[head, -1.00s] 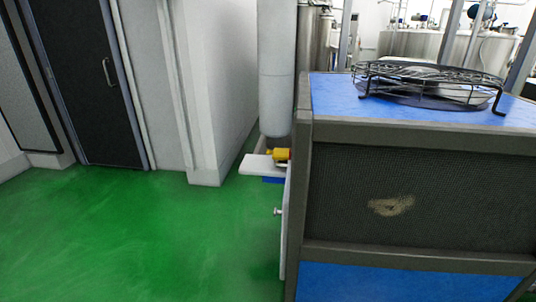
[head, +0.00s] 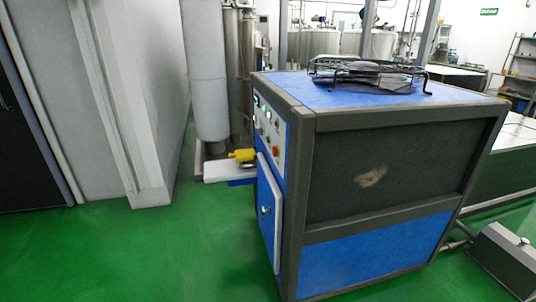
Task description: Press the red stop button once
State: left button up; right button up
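A blue machine with dark grey edges (head: 375,240) stands right of centre in the head view. The white control panel (head: 264,139) is on its left side face, near the top, seen at a steep angle. A small red spot on the panel (head: 276,151), low and near the front edge, looks like the red button, but it is too small to make out clearly. Small green lights show higher on the panel. Neither of my grippers is in view.
Green floor (head: 185,255) is clear in front and to the left of the machine. A pale wall corner (head: 150,195) stands at left. A yellow part (head: 243,155) sits on a low white ledge beside the machine. A metal box (head: 507,258) is at lower right.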

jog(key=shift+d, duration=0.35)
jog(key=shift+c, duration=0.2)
